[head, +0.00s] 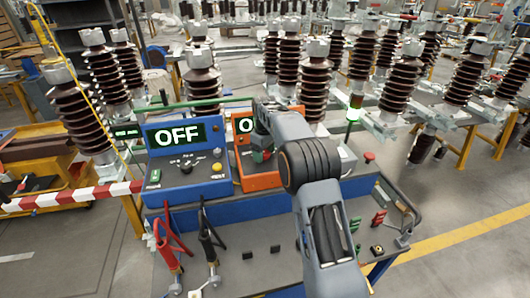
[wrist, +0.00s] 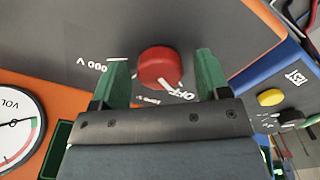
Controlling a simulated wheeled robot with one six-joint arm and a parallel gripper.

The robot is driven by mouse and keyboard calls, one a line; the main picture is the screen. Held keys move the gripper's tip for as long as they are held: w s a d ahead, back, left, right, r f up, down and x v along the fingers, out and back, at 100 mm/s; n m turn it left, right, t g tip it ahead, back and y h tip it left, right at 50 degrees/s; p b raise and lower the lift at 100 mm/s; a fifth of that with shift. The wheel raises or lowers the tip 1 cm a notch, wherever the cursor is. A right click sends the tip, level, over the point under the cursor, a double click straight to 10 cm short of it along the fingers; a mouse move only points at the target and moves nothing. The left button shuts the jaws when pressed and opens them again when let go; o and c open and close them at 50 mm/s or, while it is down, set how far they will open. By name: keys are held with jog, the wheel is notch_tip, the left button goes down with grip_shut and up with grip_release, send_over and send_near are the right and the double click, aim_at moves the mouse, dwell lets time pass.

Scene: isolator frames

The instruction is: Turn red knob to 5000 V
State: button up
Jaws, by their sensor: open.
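The red knob (wrist: 158,67) sits on the dark grey face of the orange box (head: 262,181). In the wrist view its white mark points toward the upside-down OFF label (wrist: 181,93). Another label (wrist: 92,66), with zeros and a V, is printed left of the knob; its first digit is hard to read. My gripper (wrist: 162,60) is open, with its green fingers on either side of the knob and visible gaps to it. Whether the fingertips reach its depth is unclear. In the head view my gripper (head: 262,150) is at the orange box and partly covers its display.
A blue box (head: 187,160) reading OFF stands left of the orange box. A round volt gauge (wrist: 17,122) is on the orange box. A red button (head: 369,157) and brown insulators stand nearby.

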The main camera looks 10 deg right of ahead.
jog(key=shift+f, duration=0.15)
jog(key=c, duration=0.9)
